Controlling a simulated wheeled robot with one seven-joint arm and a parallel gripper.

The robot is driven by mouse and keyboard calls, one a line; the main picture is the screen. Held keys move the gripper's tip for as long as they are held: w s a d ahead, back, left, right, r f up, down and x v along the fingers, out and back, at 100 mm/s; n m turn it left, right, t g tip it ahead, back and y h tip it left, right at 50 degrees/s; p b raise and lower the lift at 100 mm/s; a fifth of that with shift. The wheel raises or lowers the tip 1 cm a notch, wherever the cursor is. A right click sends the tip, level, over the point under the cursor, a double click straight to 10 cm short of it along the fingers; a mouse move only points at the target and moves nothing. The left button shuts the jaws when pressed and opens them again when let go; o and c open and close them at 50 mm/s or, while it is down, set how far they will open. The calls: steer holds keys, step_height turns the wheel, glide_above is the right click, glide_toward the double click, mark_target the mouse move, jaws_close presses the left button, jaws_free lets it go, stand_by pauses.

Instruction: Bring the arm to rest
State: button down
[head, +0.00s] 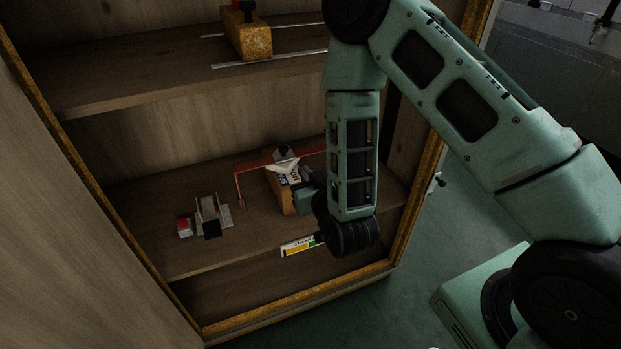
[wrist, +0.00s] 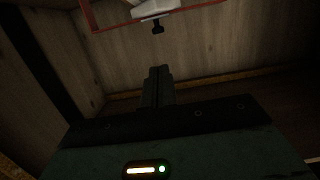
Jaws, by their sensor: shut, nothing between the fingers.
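My arm reaches down into an open wooden cabinet, with its wrist in front of the lower shelf (head: 165,245). My gripper (head: 303,199) shows small and partly hidden behind my wrist in the head view, close to the right side of an orange-brown block (head: 285,200). I cannot tell whether they touch. In the wrist view my gripper's fingers (wrist: 158,72) are together with nothing between them. A white piece with a black knob (wrist: 157,12) is above and beyond the fingertips there.
A red bar frame (head: 238,180) stands around the block. A grey fixture (head: 212,215) with a red-topped piece is to its left. An upper shelf (head: 130,85) carries a yellow-brown block (head: 250,40). The cabinet's right edge (head: 412,225) is close to my arm. Open floor (head: 400,290) lies outside.

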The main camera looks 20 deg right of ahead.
steer(key=s+a+r+n+g+y, duration=0.4)
steer(key=s+a+r+g, duration=0.2)
steer(key=s+a+g, duration=0.5)
steer(key=s+d+r+n+g+h, duration=0.2)
steer(key=s+r, duration=0.2)
steer(key=s, duration=0.4)
steer(key=s+d+r+n+g+h, duration=0.1)
steer(key=s+d+r+n+g, duration=0.15)
steer(key=s+r, duration=0.45)
step_height(320, 180, up, 18)
steer(key=s+m+p, duration=0.1)
steer(key=p, duration=2)
steer(key=shift+s+r+p, duration=0.15)
steer(key=shift+r+p, duration=0.1)
steer(key=shift+p, duration=0.1)
